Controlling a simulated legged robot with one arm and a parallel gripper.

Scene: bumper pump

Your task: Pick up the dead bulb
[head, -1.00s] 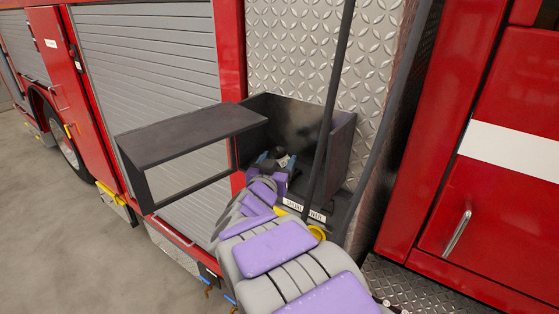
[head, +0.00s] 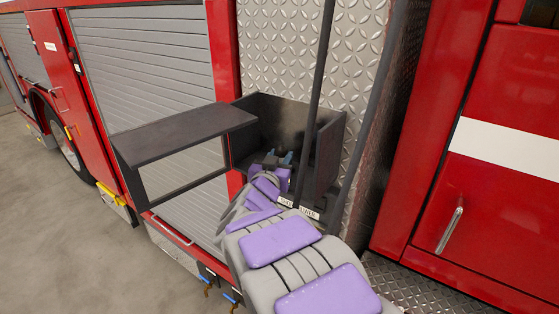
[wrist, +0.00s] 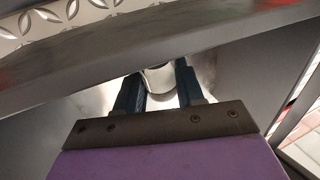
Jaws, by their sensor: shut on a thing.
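My gripper (head: 278,157) reaches into an open dark box (head: 325,170) on the truck's side. In the wrist view, its two dark blue fingers (wrist: 158,84) close on the sides of a pale, rounded, cylindrical thing, which I take as the dead bulb (wrist: 159,79). Only part of the bulb shows there; a grey panel edge crosses in front of its upper part. In the head view I cannot make the bulb out, and the gripper and arm cover the lower part of the box.
The box's hinged cover (head: 185,133), with a rectangular opening, stands out to the left. A dark upright pole (head: 318,95) passes close in front of the box. A lettered label (head: 298,207) sits on its lower edge. Diamond plate (head: 280,50) lies behind.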

